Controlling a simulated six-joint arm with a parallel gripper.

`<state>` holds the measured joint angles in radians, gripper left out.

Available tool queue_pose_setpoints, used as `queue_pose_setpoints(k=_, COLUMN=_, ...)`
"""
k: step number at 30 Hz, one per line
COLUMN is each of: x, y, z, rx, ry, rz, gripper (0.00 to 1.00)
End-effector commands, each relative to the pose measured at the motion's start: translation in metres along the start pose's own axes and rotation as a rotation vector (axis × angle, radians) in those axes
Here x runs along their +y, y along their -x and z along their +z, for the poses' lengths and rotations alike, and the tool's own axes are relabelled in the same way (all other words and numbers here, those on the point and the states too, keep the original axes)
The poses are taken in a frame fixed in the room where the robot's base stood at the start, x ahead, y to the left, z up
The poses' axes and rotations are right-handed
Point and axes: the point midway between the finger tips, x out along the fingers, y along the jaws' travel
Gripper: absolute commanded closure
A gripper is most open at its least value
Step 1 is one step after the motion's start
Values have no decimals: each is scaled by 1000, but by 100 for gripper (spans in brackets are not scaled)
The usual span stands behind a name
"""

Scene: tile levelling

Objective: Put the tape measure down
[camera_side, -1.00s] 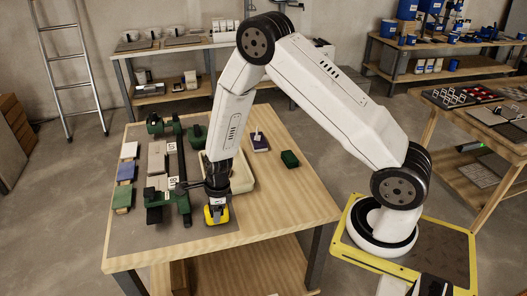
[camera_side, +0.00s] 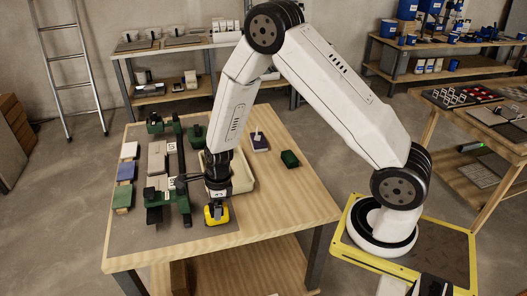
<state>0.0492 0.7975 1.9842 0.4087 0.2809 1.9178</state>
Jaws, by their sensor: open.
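A yellow and black tape measure (camera_side: 217,214) sits on the grey mat (camera_side: 200,234) near the front of the wooden table. My gripper (camera_side: 217,202) is directly above it, pointing down, and is open. Its fingertips are small and dark here, and I cannot tell whether they still touch the tape measure.
A green and grey tile fixture (camera_side: 167,170) stands left of my gripper. A cream tray (camera_side: 243,178) is just behind it. Coloured blocks, one of them blue (camera_side: 125,171), line the left edge. A dark green block (camera_side: 290,158) lies to the right. The table's front right is clear.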

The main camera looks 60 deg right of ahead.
Motion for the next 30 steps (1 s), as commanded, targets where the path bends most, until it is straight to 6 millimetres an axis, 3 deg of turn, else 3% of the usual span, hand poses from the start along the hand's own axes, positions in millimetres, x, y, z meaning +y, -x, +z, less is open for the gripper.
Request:
queue_pose_setpoints(k=18, x=0, y=73, z=0, rx=-1, ry=0, rz=-1, gripper=12)
queue_pose_setpoints(k=30, x=0, y=96, z=0, rx=0, ry=0, rz=0, gripper=12)
